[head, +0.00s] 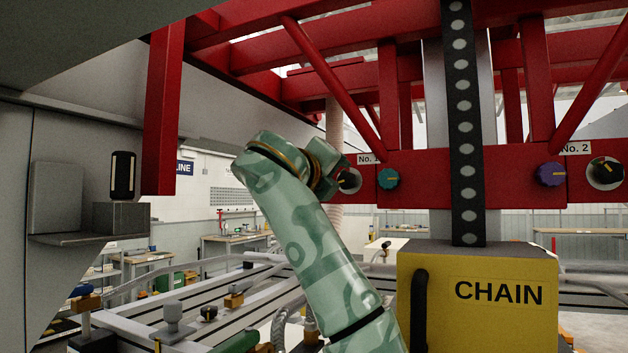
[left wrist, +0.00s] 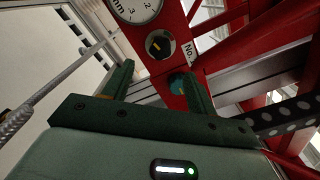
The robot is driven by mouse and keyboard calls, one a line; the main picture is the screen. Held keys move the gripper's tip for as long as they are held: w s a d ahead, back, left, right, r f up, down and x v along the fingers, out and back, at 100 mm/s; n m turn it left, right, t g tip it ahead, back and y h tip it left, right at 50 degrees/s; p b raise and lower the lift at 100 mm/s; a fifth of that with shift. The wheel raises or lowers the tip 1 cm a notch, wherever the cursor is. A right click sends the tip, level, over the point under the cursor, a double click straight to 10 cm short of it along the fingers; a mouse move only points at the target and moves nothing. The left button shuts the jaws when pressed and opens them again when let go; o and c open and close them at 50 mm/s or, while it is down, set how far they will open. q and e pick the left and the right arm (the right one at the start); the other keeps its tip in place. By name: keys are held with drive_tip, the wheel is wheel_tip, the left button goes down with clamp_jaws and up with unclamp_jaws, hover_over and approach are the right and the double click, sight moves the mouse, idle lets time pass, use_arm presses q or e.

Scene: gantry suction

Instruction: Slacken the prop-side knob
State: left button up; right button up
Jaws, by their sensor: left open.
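Several round knobs sit on the red beam in the head view. A black knob with a yellow pointer (head: 349,181) is under the "No. 1" label, beside a teal knob (head: 388,178). A purple knob (head: 550,174) and another black knob (head: 606,173) are near "No. 2". No label shows which is prop-side. My left gripper (left wrist: 157,67) is open and empty, pointing at the No. 1 end. In the left wrist view the black knob (left wrist: 160,45) lies beyond the fingertips. The teal knob (left wrist: 177,83) is partly behind the right finger. Contact is not visible.
A yellow "CHAIN" box (head: 478,315) stands at front right, below a dark perforated strip (head: 464,130). A red post (head: 163,110) hangs at left, near a shelf (head: 75,238). A white dial gauge (left wrist: 137,8) is above the black knob. Rails fill the lower area.

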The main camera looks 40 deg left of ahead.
use_arm(q)
drive_tip(key=v, duration=0.7)
drive_tip(key=shift+s, duration=0.35)
